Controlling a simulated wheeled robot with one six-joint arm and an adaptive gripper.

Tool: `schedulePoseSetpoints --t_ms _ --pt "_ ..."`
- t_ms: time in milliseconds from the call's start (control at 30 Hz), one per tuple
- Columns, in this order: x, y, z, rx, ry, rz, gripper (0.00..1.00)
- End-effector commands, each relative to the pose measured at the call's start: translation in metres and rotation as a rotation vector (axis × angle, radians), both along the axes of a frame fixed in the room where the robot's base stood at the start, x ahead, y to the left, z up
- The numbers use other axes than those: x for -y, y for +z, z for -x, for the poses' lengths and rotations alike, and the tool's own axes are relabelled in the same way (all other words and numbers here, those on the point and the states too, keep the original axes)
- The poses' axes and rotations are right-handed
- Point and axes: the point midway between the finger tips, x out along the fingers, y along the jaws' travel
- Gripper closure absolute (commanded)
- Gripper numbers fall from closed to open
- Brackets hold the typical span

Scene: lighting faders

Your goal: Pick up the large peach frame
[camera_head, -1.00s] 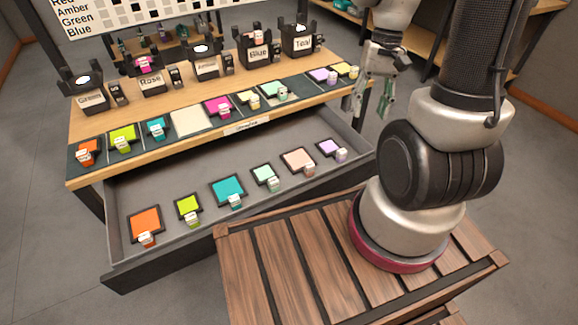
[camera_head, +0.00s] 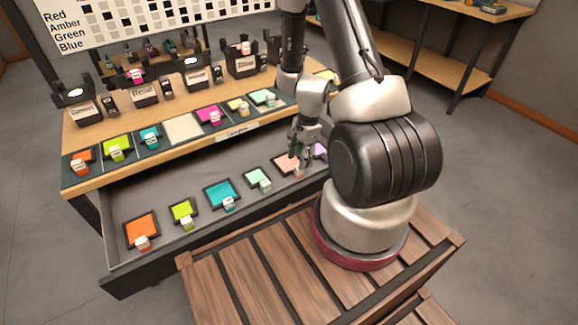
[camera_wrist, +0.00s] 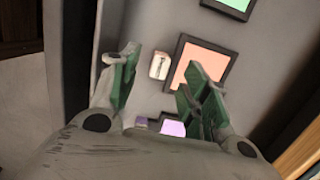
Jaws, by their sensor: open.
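The large peach frame (camera_head: 288,163) lies flat in the open drawer, toward its right end, with a dark border and a small white tag block on its near side. It also shows in the wrist view (camera_wrist: 196,66), with the tag block (camera_wrist: 159,65) beside it. My gripper (camera_head: 299,150) is open and empty above the peach frame, covering part of it in the head view. In the wrist view the fingers (camera_wrist: 158,88) are spread apart, with the tag block between and beyond them and one fingertip overlapping the frame's lower edge. I see no contact with the frame.
In the drawer (camera_head: 165,190), a mint frame (camera_head: 256,177) lies left of the peach one and a lilac frame (camera_head: 320,150) right of it, partly hidden by my arm. Teal, lime and orange frames lie further left. The tabletop above holds more coloured frames.

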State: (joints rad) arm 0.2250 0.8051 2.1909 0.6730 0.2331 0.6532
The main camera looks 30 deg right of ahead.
Motion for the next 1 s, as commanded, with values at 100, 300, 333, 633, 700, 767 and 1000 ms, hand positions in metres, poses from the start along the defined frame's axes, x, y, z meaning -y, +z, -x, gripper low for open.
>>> schedulePoseSetpoints --t_ms 100,300,333,633,700,767,1000 --pt "0.000 -0.018 0.000 -0.002 -0.001 0.000 0.54" --pt "-0.003 -0.046 -0.001 -0.002 0.001 -0.001 0.54" --pt "-0.004 -0.048 -0.001 -0.001 0.002 -0.001 0.54" --pt "-0.004 -0.050 -0.001 0.000 0.003 0.000 0.61" --pt "-0.004 -0.050 -0.001 0.001 0.004 0.000 0.74" --pt "-0.004 -0.050 -0.001 0.001 0.004 -0.001 0.85" --pt "-0.004 -0.050 -0.001 0.001 0.004 -0.001 1.00"
